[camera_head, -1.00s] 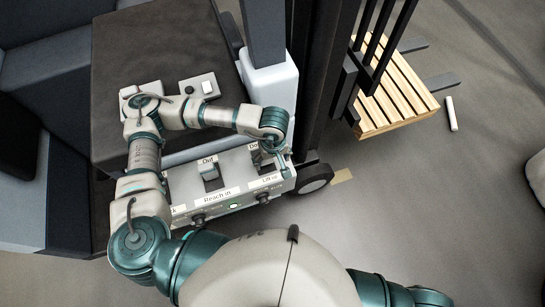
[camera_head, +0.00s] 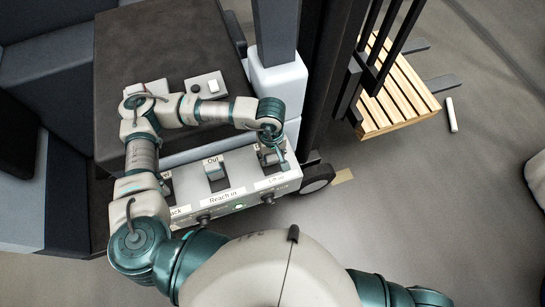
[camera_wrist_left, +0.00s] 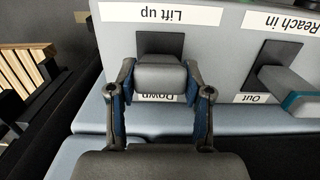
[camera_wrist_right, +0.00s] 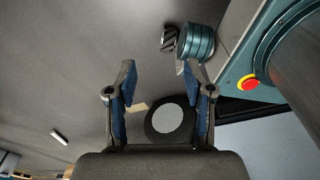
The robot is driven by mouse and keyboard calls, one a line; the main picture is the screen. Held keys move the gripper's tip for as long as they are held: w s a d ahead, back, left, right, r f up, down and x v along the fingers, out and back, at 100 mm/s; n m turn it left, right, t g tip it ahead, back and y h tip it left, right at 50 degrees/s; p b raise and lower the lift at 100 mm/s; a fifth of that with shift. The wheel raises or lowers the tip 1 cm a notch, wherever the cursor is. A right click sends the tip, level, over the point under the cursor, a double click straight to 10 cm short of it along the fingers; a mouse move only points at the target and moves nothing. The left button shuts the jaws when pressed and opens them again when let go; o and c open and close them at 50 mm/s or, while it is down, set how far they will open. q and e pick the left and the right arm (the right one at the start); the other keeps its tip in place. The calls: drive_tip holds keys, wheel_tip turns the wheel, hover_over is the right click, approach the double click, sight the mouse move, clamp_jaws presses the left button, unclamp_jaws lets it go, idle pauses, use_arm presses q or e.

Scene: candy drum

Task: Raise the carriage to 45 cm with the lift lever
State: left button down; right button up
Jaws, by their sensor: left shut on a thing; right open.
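The lift lever (camera_wrist_left: 160,76) is a grey paddle in a dark slot between the "Lift up" label (camera_wrist_left: 160,14) and the partly hidden "Down" label. My left gripper (camera_wrist_left: 160,68) is shut on it, one finger on each side; in the head view the left gripper (camera_head: 280,158) is at the right end of the grey control panel (camera_head: 240,192) and partly hides the lever. The carriage (camera_head: 385,45) shows as black uprights beside the mast, with a wooden pallet (camera_head: 397,98) at them. Its height cannot be read. My right gripper (camera_wrist_right: 157,75) is open and empty.
The reach lever (camera_head: 215,172) stands left of the lift lever, between "Out" and "Reach in". The black mast (camera_head: 335,70) rises beyond the panel. A wheel (camera_head: 318,179) is at its foot. A red button (camera_wrist_right: 247,83) shows in the right wrist view.

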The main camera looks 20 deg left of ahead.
use_arm(q)
drive_tip(key=shift+w+a+g+b, duration=0.15)
drive_tip(key=shift+w+a+b, duration=0.3)
drive_tip(key=shift+b, duration=0.85)
drive_tip(key=shift+w+a+g+b, duration=0.2)
drive_tip(key=shift+w+b, duration=0.4)
drive_tip(key=shift+b, duration=0.7)
drive_tip(key=shift+w+a+r, duration=0.15)
drive_tip(key=shift+w+r, duration=0.05)
drive_tip(key=shift+w+a, duration=0.15)
drive_tip(key=c, duration=0.6)
unclamp_jaws()
drive_tip(key=shift+c, duration=0.2)
drive_tip(key=shift+o, duration=0.8)
wheel_tip(320, 180, up, 12)
drive_tip(key=w+a, duration=0.1)
drive_tip(key=shift+w+f, duration=0.15)
drive_tip(key=shift+w, duration=0.1)
